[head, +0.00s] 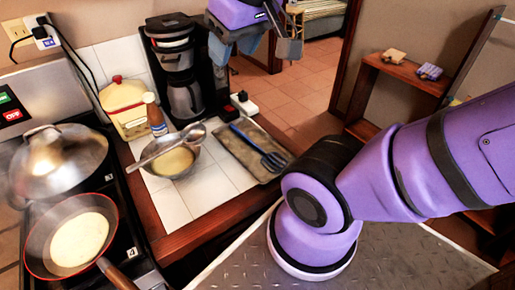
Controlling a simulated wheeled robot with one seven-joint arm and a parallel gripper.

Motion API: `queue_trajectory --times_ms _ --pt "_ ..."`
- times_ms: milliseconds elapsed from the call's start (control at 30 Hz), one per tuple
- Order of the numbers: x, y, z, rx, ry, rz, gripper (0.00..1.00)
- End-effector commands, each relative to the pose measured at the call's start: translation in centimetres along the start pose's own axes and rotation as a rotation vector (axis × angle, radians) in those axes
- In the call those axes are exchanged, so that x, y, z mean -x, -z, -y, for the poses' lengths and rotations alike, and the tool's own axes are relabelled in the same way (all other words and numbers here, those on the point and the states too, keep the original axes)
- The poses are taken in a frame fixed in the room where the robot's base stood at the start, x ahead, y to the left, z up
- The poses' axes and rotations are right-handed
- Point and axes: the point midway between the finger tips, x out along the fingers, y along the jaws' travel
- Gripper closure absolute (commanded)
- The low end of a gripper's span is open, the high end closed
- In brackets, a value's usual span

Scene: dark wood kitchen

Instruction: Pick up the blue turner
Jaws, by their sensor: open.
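The blue turner (246,137) lies on a shallow brown tray (223,134) on the white tiled counter. Its blue handle points to the upper left, and its slotted head (273,161) is at the tray's lower right end. My gripper (256,49) is at the top middle of the head view, raised well above the counter and apart from the turner. Its fingers are spread and nothing shows between them.
A bowl of batter (175,162) with a metal spoon across it stands left of the tray. Behind are a bottle (156,120), a yellow pot (125,101) and a black coffee maker (178,75). A pan (36,245) and a domed lid (62,157) are on the stove at left.

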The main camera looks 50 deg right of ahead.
Motion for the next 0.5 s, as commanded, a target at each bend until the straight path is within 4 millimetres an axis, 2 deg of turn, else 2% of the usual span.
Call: queue_trajectory --times_ms 300,500 --pt "-5.6 4.2 -2.5 -0.021 -0.025 0.098 0.48" --pt "-9.8 6.2 -4.7 -0.035 -0.035 0.157 0.48"
